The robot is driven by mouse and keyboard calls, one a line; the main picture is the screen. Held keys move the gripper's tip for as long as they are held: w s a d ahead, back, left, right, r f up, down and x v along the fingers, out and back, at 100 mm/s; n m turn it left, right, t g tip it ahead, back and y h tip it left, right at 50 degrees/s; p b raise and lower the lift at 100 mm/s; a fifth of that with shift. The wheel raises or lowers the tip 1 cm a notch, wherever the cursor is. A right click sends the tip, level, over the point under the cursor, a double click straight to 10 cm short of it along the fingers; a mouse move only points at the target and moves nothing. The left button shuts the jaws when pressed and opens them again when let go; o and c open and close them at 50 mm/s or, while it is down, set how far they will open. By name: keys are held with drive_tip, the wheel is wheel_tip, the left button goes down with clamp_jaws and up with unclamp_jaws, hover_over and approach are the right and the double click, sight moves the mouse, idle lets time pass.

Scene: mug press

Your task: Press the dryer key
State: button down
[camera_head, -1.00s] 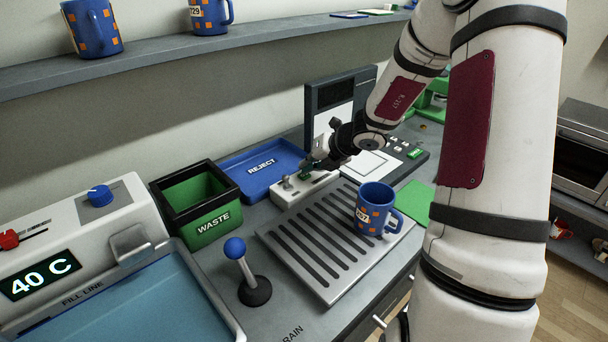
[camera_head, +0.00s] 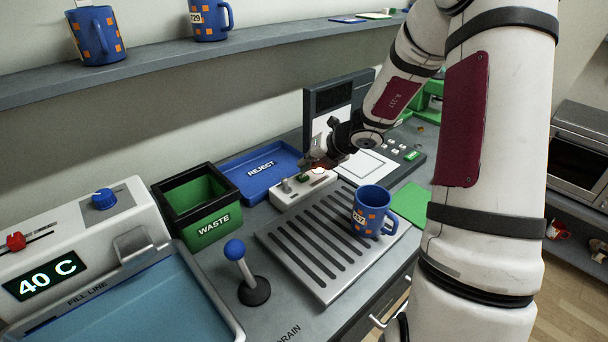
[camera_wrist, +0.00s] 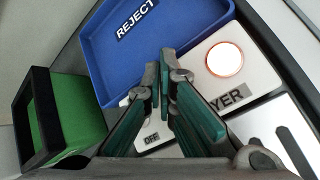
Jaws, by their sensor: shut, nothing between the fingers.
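The dryer box (camera_head: 290,197) is a small white unit between the blue reject tray and the slotted drain plate. In the wrist view, its round key (camera_wrist: 224,58) glows with an orange-white ring above the label ending in "YER" (camera_wrist: 228,97). An "OFF" label (camera_wrist: 152,138) sits to the left, partly framed by my fingers. My gripper (camera_wrist: 164,62) is shut and empty, its green fingers together. In this view the fingertips lie left of the glowing key, apart from it. In the head view my gripper (camera_head: 304,176) is just above the box.
The blue reject tray (camera_head: 235,168) lies behind the box, and the green waste bin (camera_head: 212,230) stands left. A blue mug (camera_head: 370,208) stands on the slotted plate (camera_head: 300,262). A blue-knobbed lever (camera_head: 236,250) rises in front. A scale-like panel (camera_head: 408,155) is right.

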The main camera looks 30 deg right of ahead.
sight(305, 175)
drive_tip(key=shift+r, duration=0.1)
wheel_tip(305, 175, up, 5)
drive_tip(key=p, duration=0.5)
drive_tip(key=shift+p, duration=0.3)
idle(0.9)
